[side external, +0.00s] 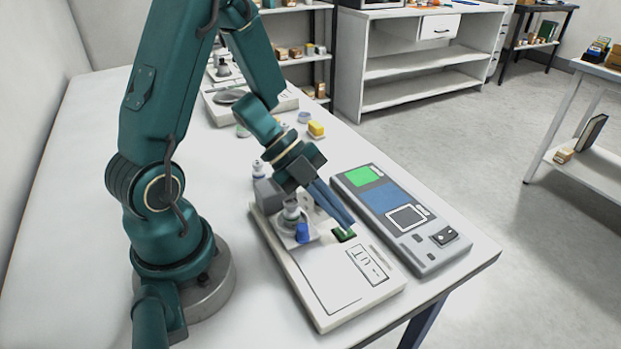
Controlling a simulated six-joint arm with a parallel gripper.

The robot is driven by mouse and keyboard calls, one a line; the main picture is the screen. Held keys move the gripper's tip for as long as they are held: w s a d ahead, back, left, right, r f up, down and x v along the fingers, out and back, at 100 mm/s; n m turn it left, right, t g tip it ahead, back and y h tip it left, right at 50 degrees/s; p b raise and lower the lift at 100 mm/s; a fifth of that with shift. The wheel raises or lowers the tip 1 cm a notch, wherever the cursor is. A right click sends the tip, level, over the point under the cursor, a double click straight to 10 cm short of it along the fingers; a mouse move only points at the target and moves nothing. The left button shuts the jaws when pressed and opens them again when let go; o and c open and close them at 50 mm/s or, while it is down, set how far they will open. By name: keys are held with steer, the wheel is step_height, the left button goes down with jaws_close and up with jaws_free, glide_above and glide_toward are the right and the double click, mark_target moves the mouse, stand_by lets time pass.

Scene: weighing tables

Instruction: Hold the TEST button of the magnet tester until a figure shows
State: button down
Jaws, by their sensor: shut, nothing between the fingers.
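A grey handheld-shaped device (437,262), which looks like the magnet tester, lies at the right of the table. It has a lit green screen (363,176), a blue panel, a white-outlined square and a black button block (444,236) at its near end. Its lettering is too small to read, so I cannot tell which button is TEST. No figure can be made out on the screen. My gripper (349,222) is shut and empty, its blue fingers slanting down to the right. The tips are left of the grey device, close above a small dark green piece (344,235); contact cannot be told.
The green piece is on a white flat instrument (335,289) with a small metal fixture and blue knob (302,232). Another white instrument (285,103) stands further back. The table's right edge is close beyond the grey device.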

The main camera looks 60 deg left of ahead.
mark_target(338, 228)
steer(key=shift+f, duration=0.35)
stand_by(0.6)
stand_by(2.1)
steer(key=shift+r, duration=0.8)
steer(key=shift+r, duration=2.5)
